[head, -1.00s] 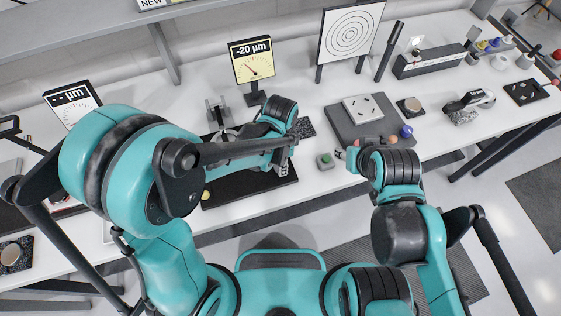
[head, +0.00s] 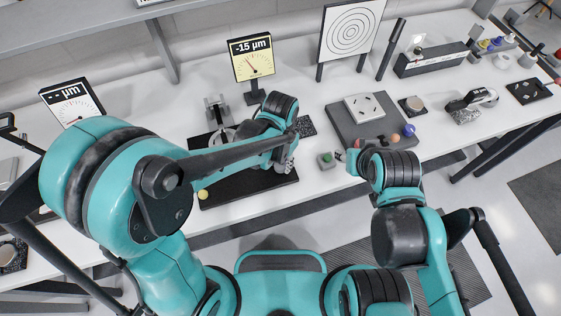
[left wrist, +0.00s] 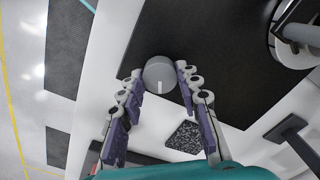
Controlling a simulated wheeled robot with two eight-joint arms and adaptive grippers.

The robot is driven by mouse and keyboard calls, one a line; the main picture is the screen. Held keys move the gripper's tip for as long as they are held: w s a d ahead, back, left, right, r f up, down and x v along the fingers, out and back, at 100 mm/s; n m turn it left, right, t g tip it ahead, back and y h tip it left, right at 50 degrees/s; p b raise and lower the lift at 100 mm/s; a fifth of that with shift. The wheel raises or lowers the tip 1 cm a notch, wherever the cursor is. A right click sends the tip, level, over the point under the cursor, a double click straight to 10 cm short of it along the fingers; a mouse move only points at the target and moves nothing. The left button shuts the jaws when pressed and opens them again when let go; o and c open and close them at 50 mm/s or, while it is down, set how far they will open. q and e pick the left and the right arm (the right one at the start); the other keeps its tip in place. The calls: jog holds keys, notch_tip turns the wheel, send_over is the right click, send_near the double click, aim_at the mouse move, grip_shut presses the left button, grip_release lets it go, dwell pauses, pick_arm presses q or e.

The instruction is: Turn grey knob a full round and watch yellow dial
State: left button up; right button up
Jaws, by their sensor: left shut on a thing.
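The yellow dial (head: 253,62) stands upright at the back of the table in the head view and reads -15 µm. The grey knob (left wrist: 160,76) is round with a white line pointing down in the left wrist view, over a black plate (head: 253,185). My left gripper (left wrist: 160,70) is shut on the knob, one finger on each side. In the head view my left gripper (head: 285,162) is at the right end of the black plate and hides the knob.
A dark board (head: 345,128) with a white block and small balls lies to the right. A white dial (head: 72,103) stands left. A target board (head: 350,32) stands behind. A yellow ball (head: 203,194) is at the plate's left.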

aim_at(281, 164)
pick_arm(q)
jog(key=n, duration=0.6)
jog(key=shift+b, duration=0.4)
dwell(0.3)
jog(key=o, duration=1.2)
jog(key=shift+c, duration=0.2)
notch_tip(281, 164, up, 12)
